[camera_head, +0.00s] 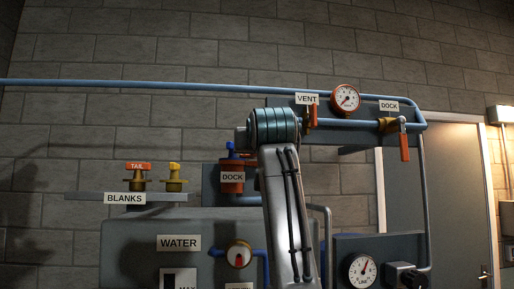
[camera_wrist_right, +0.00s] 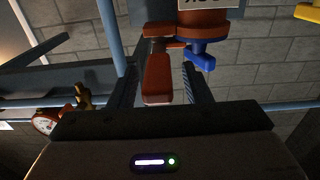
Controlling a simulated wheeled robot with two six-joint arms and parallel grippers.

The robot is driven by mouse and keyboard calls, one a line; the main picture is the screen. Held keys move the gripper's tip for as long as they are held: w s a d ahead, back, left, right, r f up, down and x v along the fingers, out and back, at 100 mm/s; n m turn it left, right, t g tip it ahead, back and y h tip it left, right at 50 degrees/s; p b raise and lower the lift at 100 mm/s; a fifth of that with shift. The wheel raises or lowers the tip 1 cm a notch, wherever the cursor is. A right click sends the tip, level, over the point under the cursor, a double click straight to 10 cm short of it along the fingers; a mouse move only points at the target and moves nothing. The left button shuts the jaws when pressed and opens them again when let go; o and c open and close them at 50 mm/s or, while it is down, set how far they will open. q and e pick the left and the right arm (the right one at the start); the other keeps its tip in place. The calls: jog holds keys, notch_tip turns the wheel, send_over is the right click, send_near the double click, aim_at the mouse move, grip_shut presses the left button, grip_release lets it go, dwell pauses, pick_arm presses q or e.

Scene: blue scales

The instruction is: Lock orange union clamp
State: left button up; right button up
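The orange union (camera_head: 232,187) labelled DOCK stands at the middle of the head view, with a blue part (camera_head: 231,150) on top. In the wrist view, which looks upside down, the orange union (camera_wrist_right: 203,24) is at the top, with its orange clamp handle (camera_wrist_right: 158,78) hanging toward my right gripper (camera_wrist_right: 160,92). The gripper's two dark fingers are apart, one on each side of the handle; I cannot tell whether either touches it. A blue lever (camera_wrist_right: 205,60) is beside the handle. My right arm hides its gripper in the head view. My left gripper is not in view.
A BLANKS shelf (camera_head: 88,196) with an orange-topped TAIL cap (camera_head: 138,169) and a yellow cap (camera_head: 174,172) is left. Blue pipe (camera_head: 190,84), an orange VENT handle (camera_head: 312,115) and an orange DOCK valve handle (camera_head: 404,147) are above and right. A WATER tank (camera_head: 135,250) stands below.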

jog(key=shift+w+a+f, duration=0.1)
jog(key=shift+w+f, duration=0.05)
jog(key=shift+w, duration=0.05)
jog(key=s+d+b, duration=0.1)
jog(key=s+b, duration=0.7)
jog(key=s, duration=0.2)
jog(key=shift+s, duration=0.35)
jog(key=shift+d, duration=0.15)
